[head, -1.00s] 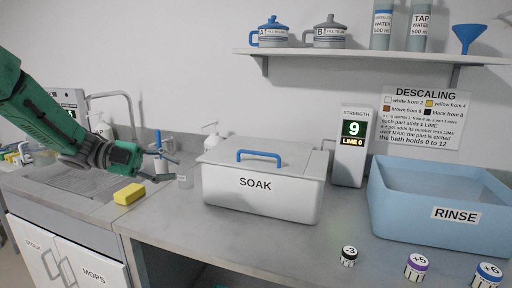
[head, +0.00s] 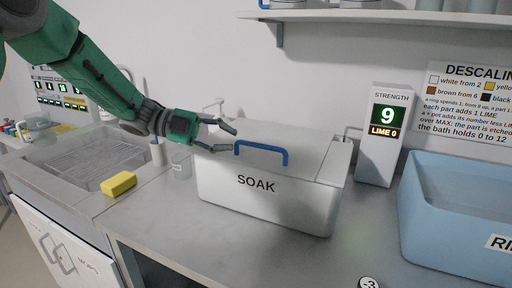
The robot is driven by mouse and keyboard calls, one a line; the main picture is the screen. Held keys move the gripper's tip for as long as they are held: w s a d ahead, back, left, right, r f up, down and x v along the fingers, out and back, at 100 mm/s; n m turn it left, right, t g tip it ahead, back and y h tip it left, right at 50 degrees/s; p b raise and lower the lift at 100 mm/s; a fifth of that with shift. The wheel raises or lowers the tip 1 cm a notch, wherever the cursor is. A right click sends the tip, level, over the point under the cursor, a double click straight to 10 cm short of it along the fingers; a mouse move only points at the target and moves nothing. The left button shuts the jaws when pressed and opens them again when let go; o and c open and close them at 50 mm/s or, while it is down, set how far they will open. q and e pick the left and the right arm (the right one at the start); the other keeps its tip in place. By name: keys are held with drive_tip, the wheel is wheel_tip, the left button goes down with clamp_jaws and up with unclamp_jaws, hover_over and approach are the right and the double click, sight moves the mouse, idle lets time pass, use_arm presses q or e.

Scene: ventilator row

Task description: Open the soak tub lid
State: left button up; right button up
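The soak tub (head: 262,205) is a white box marked SOAK on the grey counter. Its white lid (head: 295,140) lies closed on top, with a blue bar handle (head: 262,148) along the front. My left gripper (head: 232,138) is open at the left end of the handle. One finger is above the handle's level and the other below it; I cannot tell whether either touches it. My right gripper is not in view.
A blue RINSE tub (head: 455,215) and a strength display (head: 386,135) reading 9 stand to the right. A yellow sponge (head: 118,184) lies by the sink (head: 85,160) at left. A shelf (head: 400,17) hangs above.

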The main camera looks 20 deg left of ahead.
sight(255, 144)
use_arm(q)
drive_tip(key=x, duration=0.6)
drive_tip(key=shift+s+d+r, duration=0.15)
drive_tip(key=shift+d+r, duration=0.05)
drive_tip(key=shift+d, duration=0.3)
drive_tip(key=shift+d+f, duration=0.1)
drive_tip(key=shift+d, duration=0.1)
drive_tip(key=shift+w+a+f, duration=0.15)
drive_tip(key=shift+w+f, duration=0.05)
drive_tip(key=shift+w, duration=0.1)
drive_tip(key=shift+a+f, duration=0.15)
drive_tip(key=shift+a, duration=0.4)
drive_tip(key=shift+d, duration=0.6)
drive_tip(key=c, duration=0.3)
drive_tip(key=shift+d+r, duration=0.2)
drive_tip(key=shift+d, duration=0.2)
clamp_jaws()
drive_tip(key=shift+a, duration=0.1)
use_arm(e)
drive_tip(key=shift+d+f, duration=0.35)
